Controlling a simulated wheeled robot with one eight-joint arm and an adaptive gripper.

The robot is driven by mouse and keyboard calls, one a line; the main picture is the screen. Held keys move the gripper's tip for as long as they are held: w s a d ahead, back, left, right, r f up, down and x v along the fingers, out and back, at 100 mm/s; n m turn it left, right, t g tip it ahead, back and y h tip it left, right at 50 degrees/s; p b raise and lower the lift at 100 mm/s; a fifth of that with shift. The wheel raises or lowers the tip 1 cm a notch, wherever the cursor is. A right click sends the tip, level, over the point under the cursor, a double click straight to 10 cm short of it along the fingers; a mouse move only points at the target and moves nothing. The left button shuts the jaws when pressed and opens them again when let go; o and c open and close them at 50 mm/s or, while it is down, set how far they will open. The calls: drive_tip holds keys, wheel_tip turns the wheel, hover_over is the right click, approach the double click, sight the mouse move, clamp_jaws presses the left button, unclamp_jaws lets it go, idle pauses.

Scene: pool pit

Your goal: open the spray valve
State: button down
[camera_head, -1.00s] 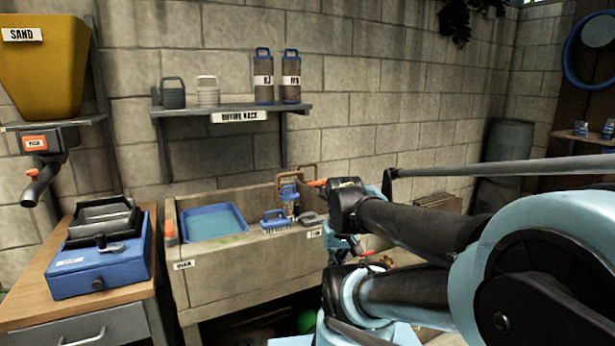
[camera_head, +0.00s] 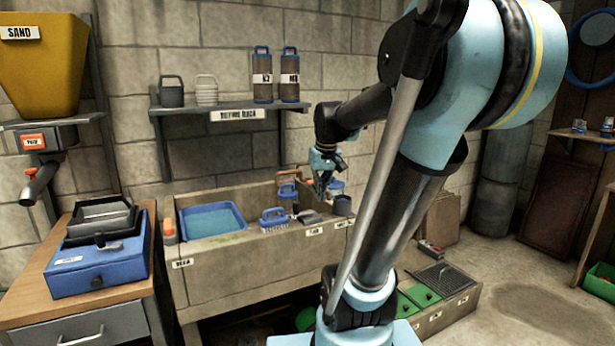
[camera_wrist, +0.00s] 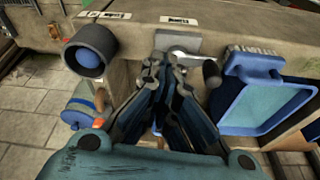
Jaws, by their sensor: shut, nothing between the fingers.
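I cannot make out a spray valve handle for certain. My gripper points down over the sink's right part and is shut and empty. In the wrist view, my gripper (camera_wrist: 172,125) reaches toward the sink's rim and hides what lies beneath it. To its left is a bluish canister (camera_wrist: 82,108) with orange parts. I cannot tell whether the fingers touch anything.
A blue basin (camera_head: 240,210) and a blue-handled brush (camera_head: 274,220) lie left of my gripper. A grey cup (camera_head: 343,206) stands close on its right; it also shows in the wrist view (camera_wrist: 90,50). A shelf (camera_head: 215,107) with bottles hangs above the sink.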

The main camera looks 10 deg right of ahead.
drive_tip(key=w+r+n, duration=0.1)
drive_tip(key=w+r, duration=0.2)
drive_tip(key=w, duration=0.9)
drive_tip(key=w+r, duration=0.4)
drive_tip(key=w, duration=0.9)
drive_tip(key=shift+w+a+r+n+t+y, duration=0.2)
drive_tip(key=shift+a+n+t+y, duration=0.1)
drive_tip(key=shift+n, duration=0.1)
wheel_tip(320, 180, down, 10)
drive_tip(key=shift+s+d+r, duration=0.2)
drive_tip(key=shift+s+r, duration=0.05)
drive_tip(key=shift+s, duration=0.15)
drive_tip(key=shift+a, duration=0.15)
